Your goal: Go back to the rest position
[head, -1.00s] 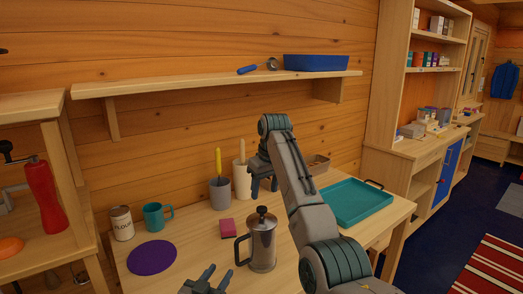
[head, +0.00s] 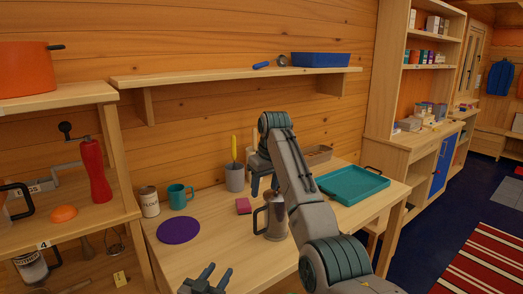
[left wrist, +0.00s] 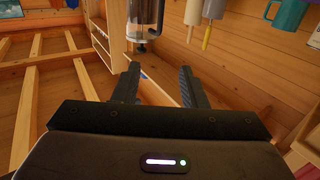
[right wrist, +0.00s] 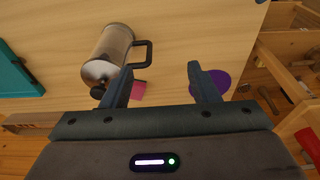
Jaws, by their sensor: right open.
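My right gripper (head: 264,188) hangs over the table, overlapping the area behind the French press in the head view. Its fingers are apart and empty in the right wrist view (right wrist: 160,70). The metal French press (head: 271,222) stands upright on the table (head: 200,262), partly hidden by my right arm.
On the table are a flour can (head: 149,202), teal mug (head: 179,196), purple disc (head: 178,230), pink block (head: 243,206), grey cup (head: 235,178) and teal tray (head: 352,184). A shelf unit (head: 75,200) stands left, a wall shelf (head: 230,78) above. Open floor (head: 428,240) lies right.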

